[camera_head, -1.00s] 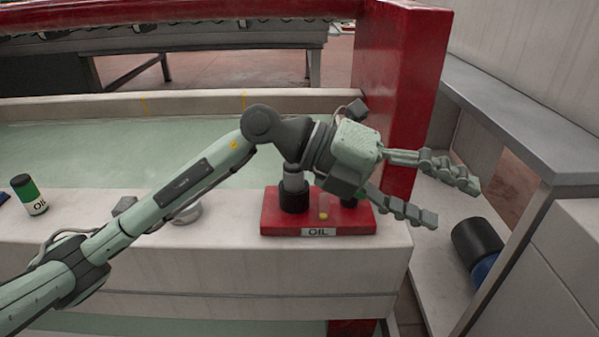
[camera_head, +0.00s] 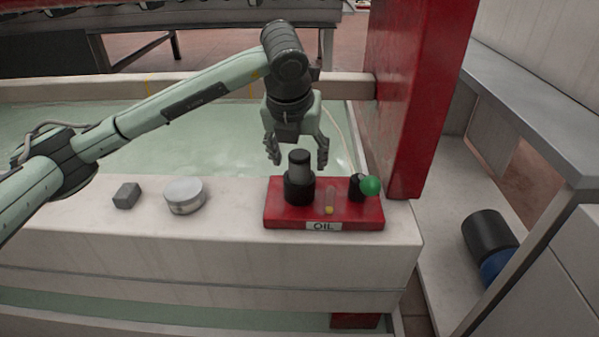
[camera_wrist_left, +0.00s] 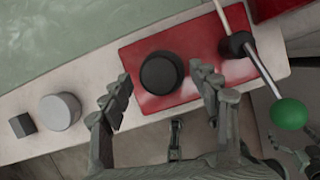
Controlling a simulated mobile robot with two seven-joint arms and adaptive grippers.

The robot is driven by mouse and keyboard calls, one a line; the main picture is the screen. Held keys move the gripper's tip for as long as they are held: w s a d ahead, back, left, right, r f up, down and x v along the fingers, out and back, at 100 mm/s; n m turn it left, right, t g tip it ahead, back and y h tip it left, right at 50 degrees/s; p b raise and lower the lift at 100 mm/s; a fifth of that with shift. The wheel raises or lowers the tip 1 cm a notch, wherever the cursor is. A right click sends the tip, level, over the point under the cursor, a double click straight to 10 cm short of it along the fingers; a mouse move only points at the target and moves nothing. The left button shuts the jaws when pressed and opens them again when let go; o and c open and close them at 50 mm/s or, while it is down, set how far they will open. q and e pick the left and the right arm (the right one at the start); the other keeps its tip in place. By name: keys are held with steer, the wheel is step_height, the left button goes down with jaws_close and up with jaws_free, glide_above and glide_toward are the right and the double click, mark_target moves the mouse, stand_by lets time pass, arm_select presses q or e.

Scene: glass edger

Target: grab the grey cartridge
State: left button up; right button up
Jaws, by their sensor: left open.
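The grey cartridge (camera_head: 299,168) stands upright in a black socket on the red oil base (camera_head: 283,217). In the left wrist view its dark round top (camera_wrist_left: 161,73) shows between the fingers, and the red base (camera_wrist_left: 205,38) lies around it. My left gripper (camera_head: 297,160) is open and points down, above and slightly behind the cartridge in the head view. In the left wrist view the open fingers (camera_wrist_left: 165,88) stand on either side of it, with nothing held.
A green-knobbed lever (camera_head: 370,186) stands at the base's right end; it also shows in the left wrist view (camera_wrist_left: 289,113). A small grey block (camera_head: 127,196) and a round pale lid (camera_head: 184,195) lie on the ledge to the left. A red post (camera_head: 412,100) rises behind right.

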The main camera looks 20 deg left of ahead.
arm_select(q)
steer(key=shift+w+f, duration=0.25)
steer(key=shift+f, duration=0.35)
steer(key=shift+w+f, duration=0.15)
steer(key=shift+f, duration=0.25)
arm_select(e)
steer(key=shift+a+f, duration=0.1)
steer(key=shift+f, duration=0.45)
steer(key=shift+w, duration=0.1)
arm_select(q)
steer(key=c, duration=1.3)
steer(key=shift+o, duration=0.2)
arm_select(e)
steer(key=shift+r, duration=0.2)
arm_select(q)
steer(key=shift+r, duration=0.1)
